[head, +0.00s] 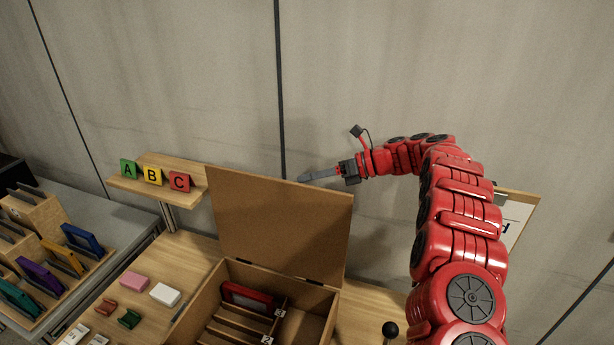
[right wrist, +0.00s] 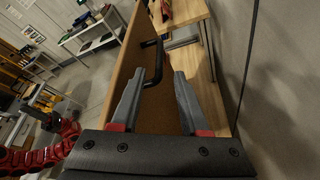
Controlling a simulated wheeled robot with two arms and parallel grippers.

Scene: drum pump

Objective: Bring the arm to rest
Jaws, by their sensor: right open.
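My right gripper (head: 306,178) is at the end of my red arm, up beside the top edge of the raised box lid (head: 280,225). In the right wrist view my right gripper (right wrist: 160,76) is open, its two fingers apart with nothing held. A black handle (right wrist: 158,62) on the lid's face shows just past the fingertips; I cannot tell the exact gap. The wooden box (head: 318,325) stands open below, its lid standing up at the back. My left gripper is not in view in the head view.
A red case (head: 247,297) sits in the box. A small shelf with A, B and C blocks (head: 153,175) is left of the lid. Pink (head: 134,282) and white (head: 165,294) blocks lie on the table. A grey wall is close behind; a panel (head: 518,215) stands right.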

